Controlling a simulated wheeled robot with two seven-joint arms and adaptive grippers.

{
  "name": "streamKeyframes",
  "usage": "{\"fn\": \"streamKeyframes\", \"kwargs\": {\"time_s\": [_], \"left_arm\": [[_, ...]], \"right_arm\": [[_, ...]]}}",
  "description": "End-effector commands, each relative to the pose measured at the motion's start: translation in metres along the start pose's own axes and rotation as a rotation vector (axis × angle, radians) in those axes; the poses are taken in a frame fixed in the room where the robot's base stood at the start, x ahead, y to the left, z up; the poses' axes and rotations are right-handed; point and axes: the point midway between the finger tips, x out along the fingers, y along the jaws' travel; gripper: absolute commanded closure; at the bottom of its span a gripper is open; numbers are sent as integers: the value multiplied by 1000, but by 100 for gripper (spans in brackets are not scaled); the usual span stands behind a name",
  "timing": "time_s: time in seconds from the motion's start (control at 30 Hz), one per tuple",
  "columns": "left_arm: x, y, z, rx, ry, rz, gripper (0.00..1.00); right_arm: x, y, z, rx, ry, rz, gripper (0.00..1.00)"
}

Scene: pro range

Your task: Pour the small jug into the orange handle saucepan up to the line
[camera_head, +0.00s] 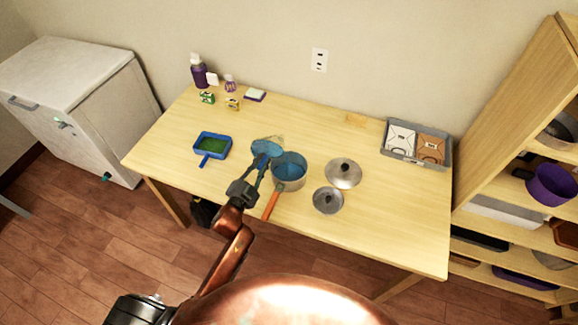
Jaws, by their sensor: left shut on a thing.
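The orange handle saucepan (289,172) stands on the wooden table, with its orange handle toward me and a blue inside showing. My left gripper (257,172) is just left of the saucepan. It is shut on the small jug (266,149), a clear vessel with blue in it. The jug is held beside the pan's upper left rim and looks tilted. Whether liquid is flowing between them cannot be told. The line in the saucepan cannot be made out. My right gripper is not in view.
Two metal lids (343,173) lie right of the saucepan. A blue pan with green inside (211,146) sits to the left. Bottles (198,72) and small boxes stand at the back left. A grey tray (417,160) with packages is at the right. The front right of the table is clear.

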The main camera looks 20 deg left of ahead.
Motion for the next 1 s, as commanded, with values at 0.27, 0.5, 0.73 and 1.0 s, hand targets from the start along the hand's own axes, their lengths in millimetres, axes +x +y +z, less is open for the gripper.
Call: {"fn": "streamKeyframes", "kwargs": {"time_s": [0.27, 0.5, 0.73, 1.0], "left_arm": [[0, 0, -2, 16, 3, -1, 100], [0, 1, -1, 28, 3, -2, 100], [0, 1, 0, 41, 3, -1, 100], [0, 2, 0, 56, 4, -1, 100]], "right_arm": [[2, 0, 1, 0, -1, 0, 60], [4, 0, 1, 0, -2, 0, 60], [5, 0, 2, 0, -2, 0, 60], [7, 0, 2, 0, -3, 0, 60]]}}
